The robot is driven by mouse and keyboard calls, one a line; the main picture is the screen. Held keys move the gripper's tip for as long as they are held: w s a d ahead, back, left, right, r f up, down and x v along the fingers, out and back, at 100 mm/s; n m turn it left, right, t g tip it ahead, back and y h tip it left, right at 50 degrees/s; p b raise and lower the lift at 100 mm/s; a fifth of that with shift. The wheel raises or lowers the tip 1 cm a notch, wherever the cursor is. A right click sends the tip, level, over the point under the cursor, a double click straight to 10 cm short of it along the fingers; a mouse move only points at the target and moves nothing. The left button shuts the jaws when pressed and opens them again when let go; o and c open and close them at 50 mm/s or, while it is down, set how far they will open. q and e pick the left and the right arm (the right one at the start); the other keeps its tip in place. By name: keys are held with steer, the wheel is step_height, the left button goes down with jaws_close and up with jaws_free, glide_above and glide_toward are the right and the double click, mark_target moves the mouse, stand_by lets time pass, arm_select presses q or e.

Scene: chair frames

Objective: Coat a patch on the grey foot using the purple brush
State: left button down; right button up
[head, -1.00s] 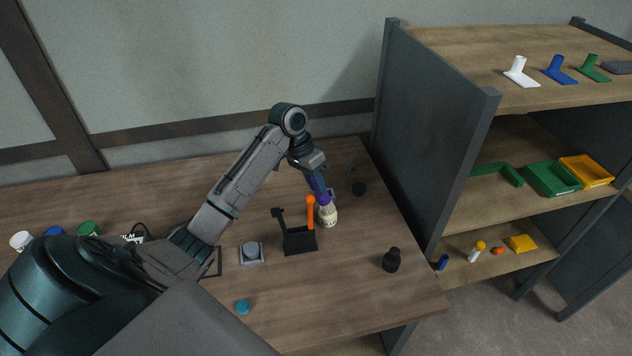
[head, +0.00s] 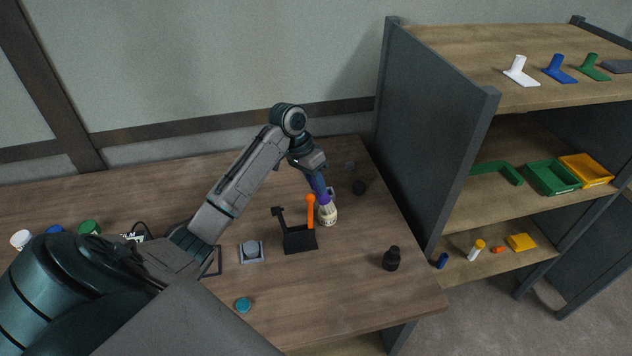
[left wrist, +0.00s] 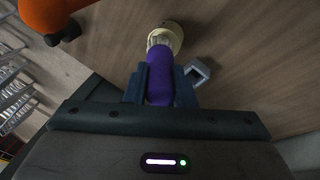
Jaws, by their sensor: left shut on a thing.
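My left gripper (head: 316,172) is shut on the purple brush (head: 320,188) and holds it nearly upright, tip down. The brush also shows in the left wrist view (left wrist: 160,78) between the two fingers. Its lower end is at the mouth of a cream labelled pot (head: 327,217); the tip is hidden, and I cannot tell how deep it is. A grey piece with a square base and round top (head: 251,252), which looks like the grey foot, lies on the table left of the black holder. My right gripper is not in view.
A black holder (head: 299,240) with an orange-handled tool (head: 310,207) stands beside the pot. A small grey hollow block (left wrist: 197,70) lies near the pot. A black bottle (head: 391,259) and teal cap (head: 243,305) stand nearer. Shelves (head: 500,208) rise at the right. The table's front right is mostly clear.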

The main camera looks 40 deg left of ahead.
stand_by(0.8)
arm_select(q)
steer(key=shift+p, duration=0.4)
steer(key=shift+f, duration=0.1)
stand_by(0.5)
steer(key=shift+r+p, duration=0.75)
steer(key=shift+p, duration=0.1)
step_height(320, 180, up, 6)
steer(key=p, duration=0.6)
steer(key=shift+f+p, duration=0.1)
steer(key=shift+p, duration=0.25)
steer(key=shift+f, duration=0.1)
